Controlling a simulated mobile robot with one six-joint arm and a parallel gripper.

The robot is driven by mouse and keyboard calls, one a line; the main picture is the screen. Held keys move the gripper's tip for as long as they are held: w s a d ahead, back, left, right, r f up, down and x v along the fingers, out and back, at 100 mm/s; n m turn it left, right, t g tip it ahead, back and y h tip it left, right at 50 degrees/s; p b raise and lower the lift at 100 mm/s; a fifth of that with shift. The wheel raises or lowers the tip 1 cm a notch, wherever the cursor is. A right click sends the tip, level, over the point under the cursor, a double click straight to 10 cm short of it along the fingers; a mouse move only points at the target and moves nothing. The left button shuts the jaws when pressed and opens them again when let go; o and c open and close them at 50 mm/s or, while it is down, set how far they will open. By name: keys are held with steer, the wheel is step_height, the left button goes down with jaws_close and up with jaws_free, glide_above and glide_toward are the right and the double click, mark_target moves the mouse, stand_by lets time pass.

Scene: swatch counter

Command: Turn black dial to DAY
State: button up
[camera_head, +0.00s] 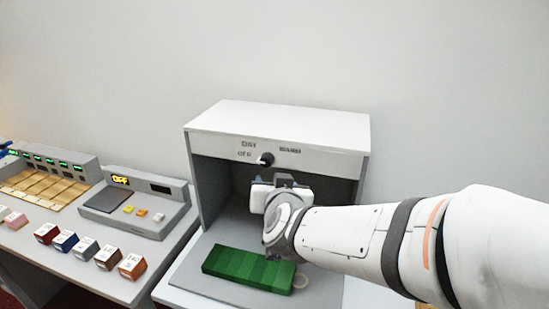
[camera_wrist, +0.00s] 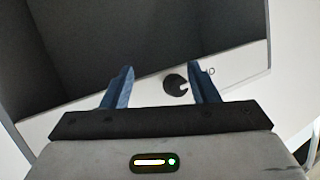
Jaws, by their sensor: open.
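The black dial (camera_head: 266,159) sits on the white front panel at the top of a grey booth. The panel carries the labels DAY (camera_head: 249,144), OFF (camera_head: 244,154) and WARM (camera_head: 290,149). In the wrist view the dial (camera_wrist: 173,83) shows a light mark on its right side; the head view is too small to tell which label this faces. My gripper (camera_head: 278,180) is open just below the dial. In the wrist view its two blue fingers (camera_wrist: 160,78) stand apart, with the dial seen between them, nearer the right finger. I cannot tell any contact.
A green striped swatch (camera_head: 248,268) lies on the booth floor beside a pale ring (camera_head: 301,281). A grey device with a lit OFF display (camera_head: 138,206) and several coloured blocks (camera_head: 85,248) stand on the left counter. My arm spans the right side.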

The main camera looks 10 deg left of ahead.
mark_target(263, 163)
steer(key=s+a+r+m+t+h+p, duration=0.1)
steer(key=s+a+r+m+t+h, duration=0.25)
steer(key=s+h, duration=0.2)
steer(key=shift+n+t+h, duration=0.35)
steer(key=shift+h, duration=0.1)
steer(key=w, duration=0.5)
steer(key=w+f+p, duration=0.1)
steer(key=w, duration=0.1)
steer(key=shift+w+a, duration=0.15)
steer(key=shift+c, duration=0.4)
steer(key=c, duration=0.9)
